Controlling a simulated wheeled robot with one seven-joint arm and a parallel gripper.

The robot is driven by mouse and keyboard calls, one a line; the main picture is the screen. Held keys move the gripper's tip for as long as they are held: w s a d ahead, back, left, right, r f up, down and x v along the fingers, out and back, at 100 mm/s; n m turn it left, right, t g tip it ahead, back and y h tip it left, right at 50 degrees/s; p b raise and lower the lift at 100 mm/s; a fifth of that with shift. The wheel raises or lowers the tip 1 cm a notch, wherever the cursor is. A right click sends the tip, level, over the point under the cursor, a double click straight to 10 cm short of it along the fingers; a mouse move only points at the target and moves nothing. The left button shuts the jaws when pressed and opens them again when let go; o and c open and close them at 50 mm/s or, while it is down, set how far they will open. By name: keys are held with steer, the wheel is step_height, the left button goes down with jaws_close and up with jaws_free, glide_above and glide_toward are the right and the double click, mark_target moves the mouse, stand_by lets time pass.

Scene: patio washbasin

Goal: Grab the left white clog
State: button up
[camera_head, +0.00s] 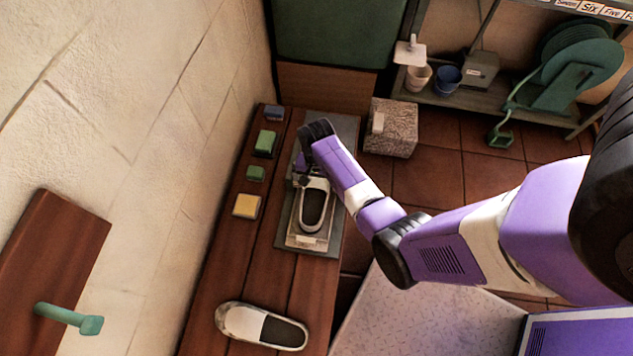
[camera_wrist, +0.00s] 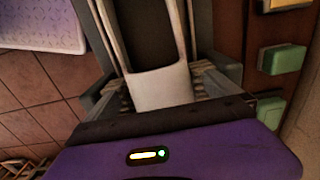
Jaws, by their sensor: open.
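One white clog (camera_head: 304,225) with a dark inside lies on a tray (camera_head: 292,243) on the wooden bench. A second white clog (camera_head: 236,320) lies nearer, lower and farther left in the head view, on bare wood. My gripper (camera_head: 303,182) is at the far end of the clog on the tray. In the wrist view, that clog's white end (camera_wrist: 160,88) is between the two fingers of my gripper (camera_wrist: 163,82), which are open. Small gaps show beside the clog, and contact is hard to tell. The second clog is not in the wrist view.
Sponges or blocks, including a yellow one (camera_head: 247,206) and a green one (camera_head: 265,143), line the bench's wall side. A speckled block (camera_head: 391,127) stands right of the bench. A shelf (camera_head: 480,103) holds pots and a green hose reel (camera_head: 570,75).

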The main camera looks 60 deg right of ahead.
steer(key=c, duration=1.6)
steer(key=shift+r, duration=0.1)
